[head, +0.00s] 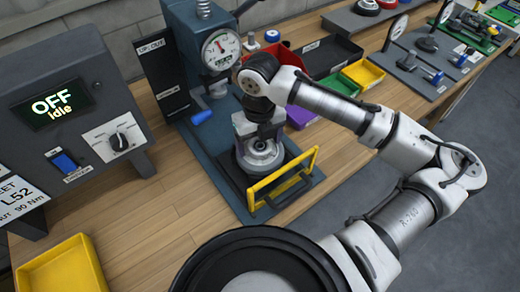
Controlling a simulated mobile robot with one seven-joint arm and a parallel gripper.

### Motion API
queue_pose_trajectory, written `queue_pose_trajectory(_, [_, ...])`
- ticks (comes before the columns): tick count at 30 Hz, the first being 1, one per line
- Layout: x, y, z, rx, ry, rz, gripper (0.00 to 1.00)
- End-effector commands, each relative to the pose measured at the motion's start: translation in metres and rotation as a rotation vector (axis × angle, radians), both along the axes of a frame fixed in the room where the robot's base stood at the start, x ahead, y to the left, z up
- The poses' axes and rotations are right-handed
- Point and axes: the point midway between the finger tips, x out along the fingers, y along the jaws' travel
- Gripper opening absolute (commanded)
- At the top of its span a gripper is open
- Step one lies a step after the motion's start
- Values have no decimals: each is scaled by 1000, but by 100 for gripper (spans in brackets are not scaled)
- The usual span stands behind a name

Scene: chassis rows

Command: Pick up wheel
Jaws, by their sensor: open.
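A round silver-grey part that looks like the wheel (260,158) sits on the dark base of the blue-grey press, behind a yellow guard frame. My gripper (262,137) points down directly above it, with my arm reaching in from the right. The jaws are open. The fingertips are small and partly hidden by the gripper body, so I cannot tell whether they touch the round part or straddle it.
The press (195,50) with its dial gauge stands close behind my gripper. The yellow guard frame (283,180) stands in front. A control box (65,100) reading "OFF Idle" is at left, a yellow tray (62,270) at bottom left. Coloured bins (363,73) are behind. Bare wood lies left of the press.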

Motion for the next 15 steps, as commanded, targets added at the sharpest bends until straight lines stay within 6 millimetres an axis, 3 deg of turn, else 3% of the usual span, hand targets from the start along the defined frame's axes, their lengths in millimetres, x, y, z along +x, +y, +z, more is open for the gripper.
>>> queue_pose_trajectory(3, [0, 0, 0, 0, 0, 0, 79])
queue_pose_trajectory(15, [0, 0, 0, 0, 0, -1, 27])
